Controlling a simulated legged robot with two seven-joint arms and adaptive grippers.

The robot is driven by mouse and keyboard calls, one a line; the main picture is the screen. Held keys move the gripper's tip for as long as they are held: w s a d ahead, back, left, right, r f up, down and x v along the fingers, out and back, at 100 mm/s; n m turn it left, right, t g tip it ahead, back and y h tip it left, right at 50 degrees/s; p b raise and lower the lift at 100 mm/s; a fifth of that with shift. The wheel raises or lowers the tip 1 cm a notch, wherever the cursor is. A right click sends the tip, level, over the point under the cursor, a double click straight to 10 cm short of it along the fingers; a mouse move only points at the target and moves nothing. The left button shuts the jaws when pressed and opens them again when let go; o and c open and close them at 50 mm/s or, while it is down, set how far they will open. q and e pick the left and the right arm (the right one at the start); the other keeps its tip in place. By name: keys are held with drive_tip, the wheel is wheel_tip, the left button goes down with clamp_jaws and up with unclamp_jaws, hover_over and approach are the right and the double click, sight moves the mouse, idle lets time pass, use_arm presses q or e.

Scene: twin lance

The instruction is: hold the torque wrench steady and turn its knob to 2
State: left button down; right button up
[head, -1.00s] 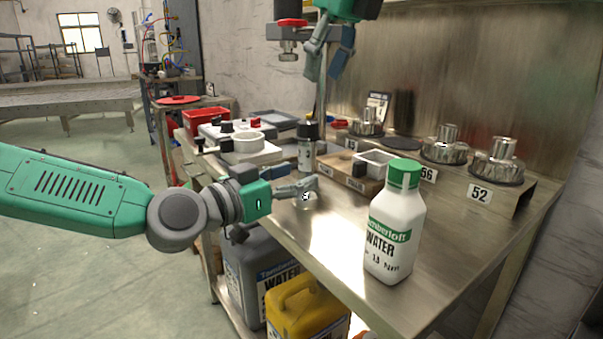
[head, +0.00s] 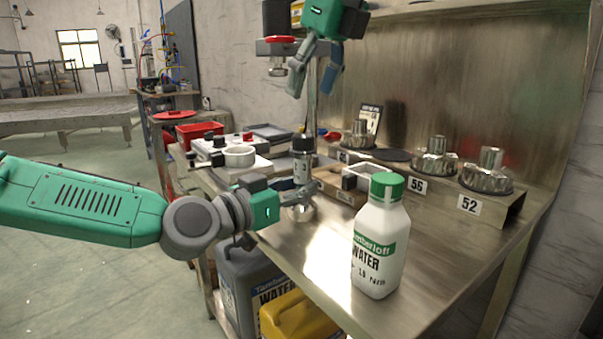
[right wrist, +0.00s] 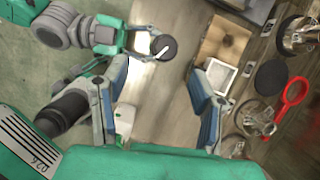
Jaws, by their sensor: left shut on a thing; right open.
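The torque wrench (head: 302,168) stands upright near the front left edge of the bench, its dark knob (head: 303,143) on top. In the right wrist view the knob (right wrist: 163,47) appears from above with a white pointer line; its numbers are unreadable. My left gripper (head: 303,194) is shut on the wrench's lower body, below the knob. It also shows in the right wrist view (right wrist: 150,42). My right gripper (head: 316,85) is open and empty, above the wrench and apart from it. Its two fingers (right wrist: 160,88) are spread wide in its wrist view.
A white water bottle (head: 381,245) with a green cap stands on the bench's front right. Metal weights (head: 487,172) sit on a rack behind. A wooden block with a white frame (head: 356,178) stands right of the wrench. A lamp-like bracket (head: 276,47) hangs left of my right gripper.

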drive_tip(key=w+a+f+t+y, duration=0.2)
drive_tip(key=a+f+t+y, duration=0.1)
drive_tip(key=a, duration=0.5)
drive_tip(key=w+a+f+t+y, duration=0.2)
drive_tip(key=a+f+y, duration=0.2)
drive_tip(key=a, duration=0.4)
drive_tip(key=m+t+h, duration=1)
drive_tip(key=h, duration=0.3)
approach(299, 146)
drive_tip(key=w, duration=0.4)
drive_tip(key=w+d, duration=0.1)
drive_tip(key=w, duration=0.7)
drive_tip(key=shift+d+r, duration=0.1)
drive_tip(key=shift+d, duration=0.3)
clamp_jaws()
